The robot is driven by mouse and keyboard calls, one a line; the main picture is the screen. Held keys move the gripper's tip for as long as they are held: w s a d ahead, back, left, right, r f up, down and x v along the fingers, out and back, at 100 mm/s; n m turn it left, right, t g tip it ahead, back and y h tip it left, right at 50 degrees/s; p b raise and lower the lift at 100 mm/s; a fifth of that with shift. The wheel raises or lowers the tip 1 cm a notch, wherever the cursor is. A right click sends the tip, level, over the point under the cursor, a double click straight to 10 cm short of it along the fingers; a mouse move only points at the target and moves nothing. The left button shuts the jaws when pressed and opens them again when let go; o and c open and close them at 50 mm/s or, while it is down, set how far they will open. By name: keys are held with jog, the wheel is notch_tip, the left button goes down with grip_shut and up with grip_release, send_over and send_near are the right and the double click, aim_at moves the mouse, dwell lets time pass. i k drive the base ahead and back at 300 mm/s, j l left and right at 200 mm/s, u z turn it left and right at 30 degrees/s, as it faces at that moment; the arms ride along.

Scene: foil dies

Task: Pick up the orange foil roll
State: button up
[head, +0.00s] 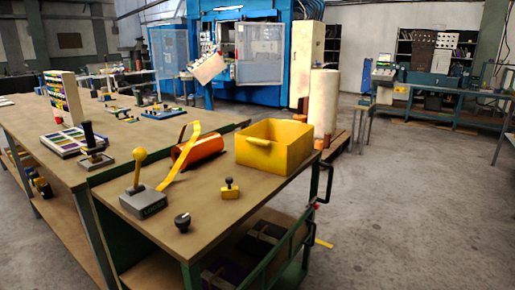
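An orange roll (205,148) lies on its side on the wooden workbench (210,205), between a yellow bin and a grey block with a ball-topped lever. A yellow strip (178,160) passes in front of the roll and rises above it, hiding part of its left side. The roll's right side is close to the yellow bin; I cannot tell whether they touch. My gripper is not in view.
The yellow bin (252,153) stands right of the roll. The grey block with a yellow ball lever (143,201), a black knob (183,222) and a small yellow stamp (230,190) stand in front. Open concrete floor (400,210) lies right of the bench.

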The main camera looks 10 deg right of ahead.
aim_at(208, 145)
jog(key=z, duration=1.55)
jog(key=i+j+z, duration=0.15)
jog(key=i+z, duration=0.15)
jog(key=i, duration=0.95)
jog(key=i+u, duration=0.15)
jog(key=i, duration=0.55)
jog(key=i+u, duration=0.15)
jog(key=i, duration=0.6)
jog(key=i+u, duration=0.15)
jog(key=i, duration=0.55)
jog(key=i+l+u, duration=0.15)
jog(key=i, duration=0.6)
jog(key=i+u, duration=0.7)
jog(key=i+l+u, duration=0.1)
jog(key=i+u, duration=0.25)
jog(key=i+j+u, duration=0.1)
jog(key=i+u, duration=0.6)
jog(key=i+l+u, duration=0.1)
jog(key=i+u, duration=0.6)
jog(key=i, duration=0.15)
jog(key=i+l+u, duration=0.25)
jog(key=i+u, duration=0.15)
jog(key=i, duration=0.2)
jog(key=u, duration=1.55)
